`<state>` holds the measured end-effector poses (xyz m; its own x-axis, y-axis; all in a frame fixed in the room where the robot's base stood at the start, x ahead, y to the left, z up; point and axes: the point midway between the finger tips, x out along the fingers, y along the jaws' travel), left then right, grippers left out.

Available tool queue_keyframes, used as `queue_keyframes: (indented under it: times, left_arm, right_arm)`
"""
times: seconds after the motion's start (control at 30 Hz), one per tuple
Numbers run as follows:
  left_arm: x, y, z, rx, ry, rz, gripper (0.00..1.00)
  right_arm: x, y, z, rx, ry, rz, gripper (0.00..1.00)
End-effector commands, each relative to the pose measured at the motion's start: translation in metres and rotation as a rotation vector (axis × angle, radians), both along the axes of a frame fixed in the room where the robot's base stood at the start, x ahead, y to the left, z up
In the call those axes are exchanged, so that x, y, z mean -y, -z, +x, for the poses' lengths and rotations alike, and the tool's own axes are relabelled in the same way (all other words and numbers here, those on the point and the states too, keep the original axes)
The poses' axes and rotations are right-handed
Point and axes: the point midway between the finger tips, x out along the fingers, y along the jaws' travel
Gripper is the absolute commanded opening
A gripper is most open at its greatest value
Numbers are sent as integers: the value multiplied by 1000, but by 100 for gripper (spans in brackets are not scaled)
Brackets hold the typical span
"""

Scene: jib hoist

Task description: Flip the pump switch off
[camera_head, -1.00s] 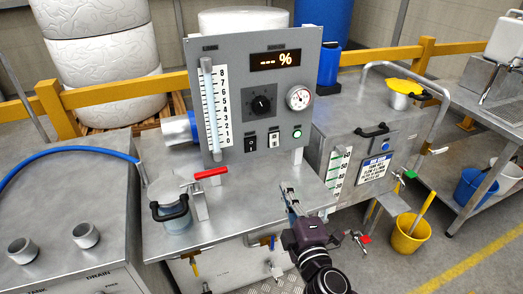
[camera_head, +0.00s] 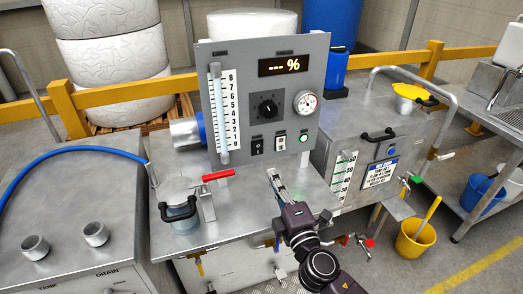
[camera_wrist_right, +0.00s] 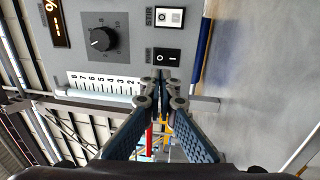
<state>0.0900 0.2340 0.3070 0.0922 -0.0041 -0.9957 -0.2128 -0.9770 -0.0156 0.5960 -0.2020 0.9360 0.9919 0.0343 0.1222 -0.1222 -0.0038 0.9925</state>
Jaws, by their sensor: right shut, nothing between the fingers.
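The grey control panel (camera_head: 225,60) stands upright on the steel bench. A black rocker switch (camera_head: 257,146) sits low on it, beside a white rocker switch (camera_head: 281,143) labelled STIR in the right wrist view (camera_wrist_right: 169,17). My right gripper (camera_head: 272,174) is shut and empty, below and in front of the switches. In the wrist view its fingertips (camera_wrist_right: 166,76) appear right beside the black switch; contact cannot be told. My left gripper is not in view.
A dial knob (camera_head: 268,107), a round gauge (camera_head: 305,102) and a lit green button (camera_head: 304,137) share the panel. A glass scale tube (camera_head: 220,112) runs down its left side. A red-handled clamp (camera_head: 217,175) and lidded pot (camera_head: 178,200) stand left on the bench.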

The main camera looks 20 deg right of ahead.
Motion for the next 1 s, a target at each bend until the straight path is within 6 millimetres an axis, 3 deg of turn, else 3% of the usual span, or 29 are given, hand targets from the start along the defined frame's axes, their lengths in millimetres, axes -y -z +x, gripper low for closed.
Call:
queue_keyframes:
  times: [0.3,0.5,1.0]
  left_arm:
    - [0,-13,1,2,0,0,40]
    - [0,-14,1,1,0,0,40]
    - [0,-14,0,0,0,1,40]
  right_arm:
    - [-2,-10,60,2,1,0,0]
    - [-3,-11,86,0,1,0,0]
    - [-3,-12,97,-1,0,1,0]
